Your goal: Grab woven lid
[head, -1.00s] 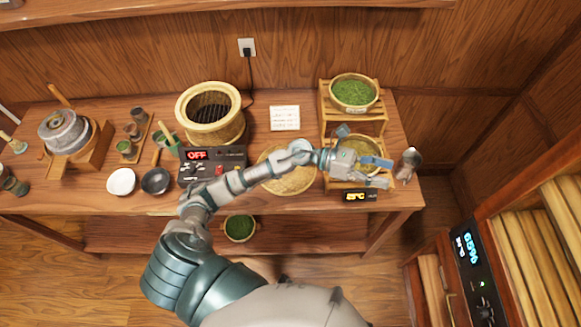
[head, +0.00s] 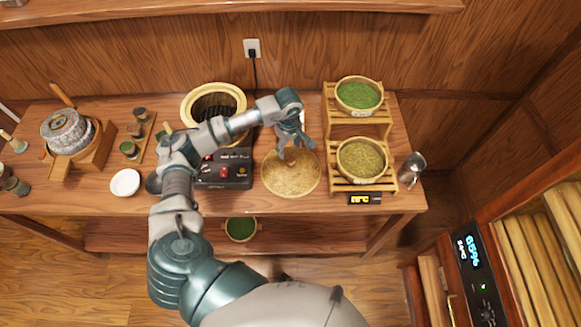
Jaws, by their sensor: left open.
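The woven lid (head: 291,178) is a round, tan disc lying flat on the wooden table, between the black control box and the bamboo rack. My left gripper (head: 294,152) is over the lid's far part, pointing down with its fingers apart. Whether the fingertips touch the lid I cannot tell. The gripper hides a little of the lid's far edge. My right gripper is not in view.
The woven steamer basket (head: 186,106) stands behind my left arm. The black control box (head: 238,172) is left of the lid. The bamboo rack (head: 388,180) with two bowls of leaves stands on the right, beside a metal cup (head: 411,166).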

